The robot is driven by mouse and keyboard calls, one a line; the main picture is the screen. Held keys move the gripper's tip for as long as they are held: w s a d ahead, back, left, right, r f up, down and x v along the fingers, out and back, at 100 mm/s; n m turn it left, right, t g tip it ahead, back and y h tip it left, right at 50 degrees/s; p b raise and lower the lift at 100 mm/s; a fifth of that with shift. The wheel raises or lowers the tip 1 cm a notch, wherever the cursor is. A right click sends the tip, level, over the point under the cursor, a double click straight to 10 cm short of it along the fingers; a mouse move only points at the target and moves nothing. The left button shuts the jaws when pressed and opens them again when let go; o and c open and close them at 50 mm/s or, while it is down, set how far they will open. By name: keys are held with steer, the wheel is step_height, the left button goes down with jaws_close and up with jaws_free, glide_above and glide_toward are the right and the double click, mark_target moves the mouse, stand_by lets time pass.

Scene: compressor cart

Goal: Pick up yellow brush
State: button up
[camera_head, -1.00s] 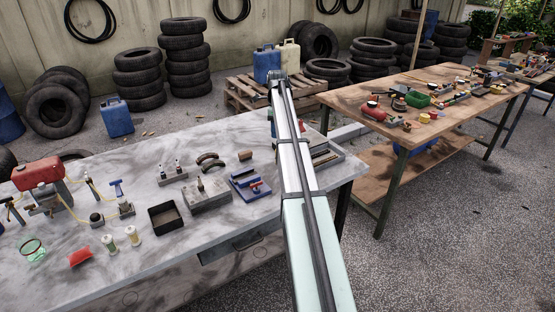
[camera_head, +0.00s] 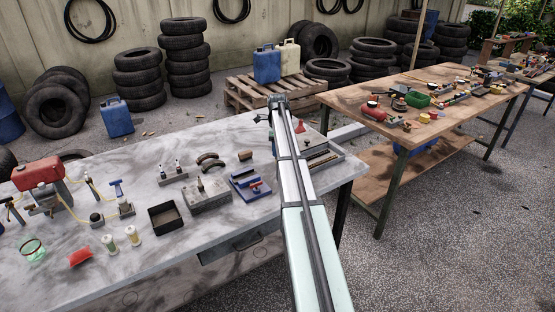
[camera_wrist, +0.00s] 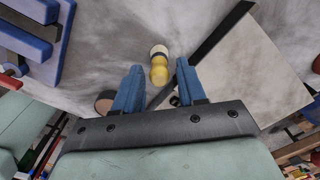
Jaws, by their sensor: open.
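The yellow brush (camera_wrist: 159,70) shows in the wrist view as a small yellow rounded body with a pale end, on the grey marbled tabletop. My gripper (camera_wrist: 160,64) is open, with one blue finger to the left of the brush and one to the right. The brush appears between the fingers with gaps on both sides; how far below the fingertips it is, I cannot tell. In the head view my arm covers part of the right end of the table, and I cannot make out the brush there.
A blue vise-like fixture (camera_head: 250,185) stands left of my arm on the marbled table (camera_head: 190,240). In the wrist view a dark bar (camera_wrist: 212,48) runs diagonally right of the brush, and a dark round thing (camera_wrist: 104,102) is near the left finger.

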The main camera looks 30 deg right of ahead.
step_height(320, 180, down, 4)
steer(key=shift+s+f, duration=0.1)
steer(key=shift+f, duration=0.1)
jaws_close()
stand_by(0.4)
